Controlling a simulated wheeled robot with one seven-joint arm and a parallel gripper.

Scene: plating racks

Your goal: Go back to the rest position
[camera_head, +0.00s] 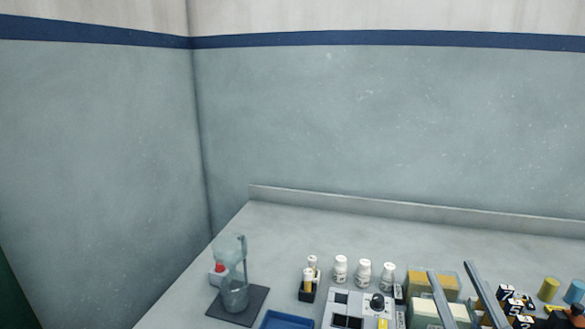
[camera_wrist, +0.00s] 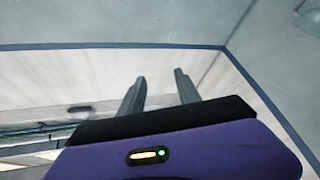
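My gripper (camera_wrist: 160,78) is in the wrist view with its two grey fingers apart and nothing between them. It points at the upper wall, clear of any object. In the head view two grey bars, which look like the fingers of my gripper (camera_head: 451,270), rise from the bottom edge at the right, in front of the counter items. The rest of the arm is mostly out of view.
On the counter (camera_head: 400,232) stand a clear apparatus (camera_head: 235,285) on a dark mat, a blue tray (camera_head: 287,320), white bottles (camera_head: 363,273), a grey device (camera_head: 352,308), yellow-lidded boxes (camera_head: 420,282) and black numbered blocks (camera_head: 512,300). The counter's back strip is clear.

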